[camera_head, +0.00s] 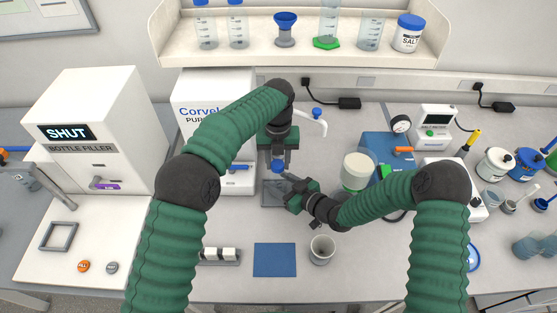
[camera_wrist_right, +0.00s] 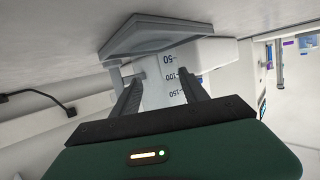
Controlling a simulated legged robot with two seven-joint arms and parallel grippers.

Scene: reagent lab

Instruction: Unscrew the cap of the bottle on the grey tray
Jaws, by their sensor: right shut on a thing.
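The bottle stands on the small grey tray (camera_head: 272,201) in the middle of the bench. Its blue cap (camera_head: 277,167) shows just below my left gripper (camera_head: 278,160), which points down from above. I cannot tell whether the left fingers are closed around the cap. My right gripper (camera_head: 286,180) comes in from the right and is shut on the bottle body, below the cap. In the right wrist view the clear bottle (camera_wrist_right: 170,80) with printed volume marks sits between the fingers of my right gripper (camera_wrist_right: 163,92). The grey tray (camera_wrist_right: 165,36) lies beyond it.
A white purifier box (camera_head: 200,90) stands behind the tray, and a bottle filler (camera_head: 95,120) stands left. A pale container (camera_head: 357,170) is close to my right arm. A grey cup (camera_head: 322,250) and blue mat (camera_head: 274,260) lie in front. A shelf (camera_head: 300,48) hangs above.

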